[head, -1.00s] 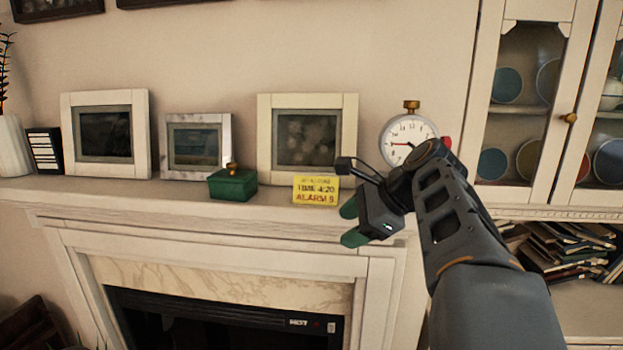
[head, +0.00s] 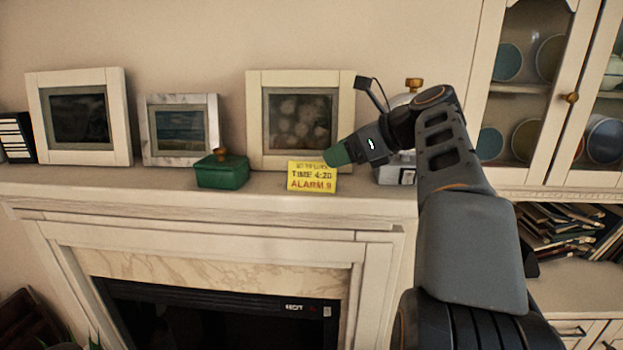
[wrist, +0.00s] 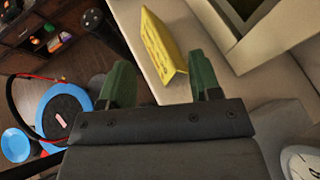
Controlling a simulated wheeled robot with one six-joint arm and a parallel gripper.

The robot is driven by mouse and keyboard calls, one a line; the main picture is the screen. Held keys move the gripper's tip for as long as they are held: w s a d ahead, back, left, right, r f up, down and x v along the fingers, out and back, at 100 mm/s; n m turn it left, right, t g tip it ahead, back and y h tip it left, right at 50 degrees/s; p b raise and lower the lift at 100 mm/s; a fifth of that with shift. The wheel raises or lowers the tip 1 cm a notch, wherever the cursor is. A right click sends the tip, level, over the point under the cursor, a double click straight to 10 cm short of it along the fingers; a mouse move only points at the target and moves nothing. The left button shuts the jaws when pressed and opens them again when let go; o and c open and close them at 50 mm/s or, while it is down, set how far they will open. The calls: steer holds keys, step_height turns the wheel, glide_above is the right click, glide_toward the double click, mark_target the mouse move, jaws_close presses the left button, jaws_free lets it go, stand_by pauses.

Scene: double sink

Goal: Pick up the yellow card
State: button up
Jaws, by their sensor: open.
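The yellow card (head: 312,178) stands like a small tent near the front edge of the mantel and reads "TIME 4:20, ALARM 9" in the head view. It also shows in the wrist view (wrist: 160,45), just beyond and between my fingertips. My gripper (head: 337,155) is close to the card's upper right in the head view. Its two green fingers (wrist: 158,78) are spread apart with nothing between them. In the head view one finger hides the other. I cannot tell whether a finger touches the card.
A green box (head: 222,172) sits left of the card. Framed pictures (head: 255,125) lean on the wall behind. A clock (head: 413,85) stands to the right, mostly hidden by my arm. The mantel (head: 130,182) is clear between the box and the card.

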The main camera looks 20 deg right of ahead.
mark_target(312, 175)
steer(key=shift+p+x, duration=0.4)
steer(key=shift+x, duration=2.3)
steer(key=shift+w+r, duration=0.1)
steer(key=shift+w, duration=0.05)
steer(key=shift+c, duration=0.2)
jaws_close()
